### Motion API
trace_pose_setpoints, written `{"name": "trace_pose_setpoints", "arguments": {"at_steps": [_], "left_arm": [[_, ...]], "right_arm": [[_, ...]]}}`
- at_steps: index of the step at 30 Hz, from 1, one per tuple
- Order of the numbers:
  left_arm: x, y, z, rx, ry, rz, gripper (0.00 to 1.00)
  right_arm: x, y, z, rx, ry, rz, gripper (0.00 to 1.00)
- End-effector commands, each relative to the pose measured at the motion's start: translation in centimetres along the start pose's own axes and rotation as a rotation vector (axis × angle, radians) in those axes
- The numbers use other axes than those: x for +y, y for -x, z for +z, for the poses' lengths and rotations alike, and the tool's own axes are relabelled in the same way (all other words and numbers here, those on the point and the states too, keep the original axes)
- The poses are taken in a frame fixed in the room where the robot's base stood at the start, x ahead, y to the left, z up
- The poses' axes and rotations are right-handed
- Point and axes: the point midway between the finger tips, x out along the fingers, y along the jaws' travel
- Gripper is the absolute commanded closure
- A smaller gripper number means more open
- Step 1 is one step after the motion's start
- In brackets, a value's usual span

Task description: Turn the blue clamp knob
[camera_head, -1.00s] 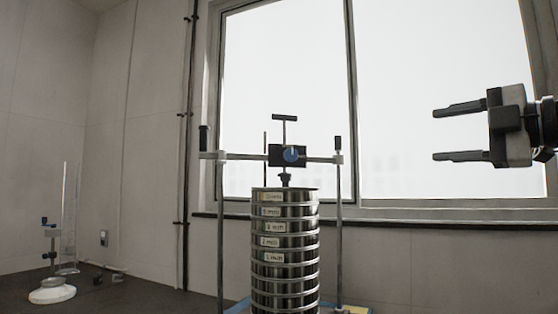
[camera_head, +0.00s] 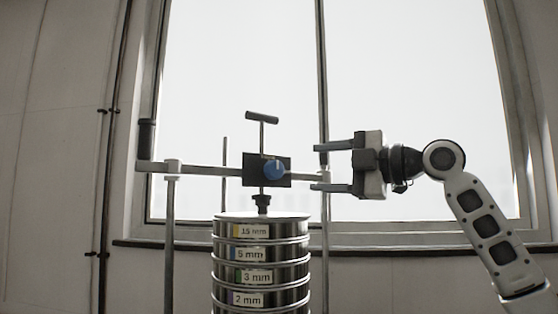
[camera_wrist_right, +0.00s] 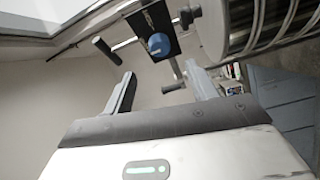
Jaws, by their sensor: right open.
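The blue clamp knob (camera_head: 275,169) sits on the front of a dark clamp block (camera_head: 251,170) on the crossbar above the sieve stack (camera_head: 261,265). The knob also shows in the right wrist view (camera_wrist_right: 158,44), beyond the fingertips. A T-handle (camera_head: 262,118) rises from the block. My right gripper (camera_head: 317,168) is open and empty, to the right of the knob and apart from it. Its fingers point left, near the right end of the crossbar and the right post. In the right wrist view the open fingers (camera_wrist_right: 160,78) also show. My left gripper is not in view.
The crossbar (camera_head: 215,170) spans two upright posts; the left post (camera_head: 170,240) stands left of the sieves. The right post (camera_head: 326,250) is close to my right fingers. A window fills the background. The air in front of the knob looks free.

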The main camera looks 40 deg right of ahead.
Motion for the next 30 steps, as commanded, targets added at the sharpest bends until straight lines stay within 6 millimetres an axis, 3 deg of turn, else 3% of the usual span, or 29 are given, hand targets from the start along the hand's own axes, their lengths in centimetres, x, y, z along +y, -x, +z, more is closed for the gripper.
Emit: {"name": "trace_pose_setpoints", "arguments": {"at_steps": [6,12,18,26,27,30], "left_arm": [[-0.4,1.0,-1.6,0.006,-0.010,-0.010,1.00],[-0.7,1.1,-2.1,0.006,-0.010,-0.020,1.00],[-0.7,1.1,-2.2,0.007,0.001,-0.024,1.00],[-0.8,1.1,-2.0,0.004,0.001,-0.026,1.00],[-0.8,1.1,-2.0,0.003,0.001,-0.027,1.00],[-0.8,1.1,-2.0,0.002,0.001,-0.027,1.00]], "right_arm": [[0.5,-4.9,-0.2,0.004,-0.001,0.000,0.43],[0.3,-8.1,-0.1,0.002,-0.002,0.001,0.43],[0.1,-9.4,0.0,0.000,-0.001,0.001,0.43],[0.0,-9.6,0.0,-0.001,0.000,0.001,0.43],[0.0,-9.5,0.0,-0.001,0.000,0.001,0.45],[0.0,-9.5,0.0,0.000,0.000,0.001,0.73]]}}
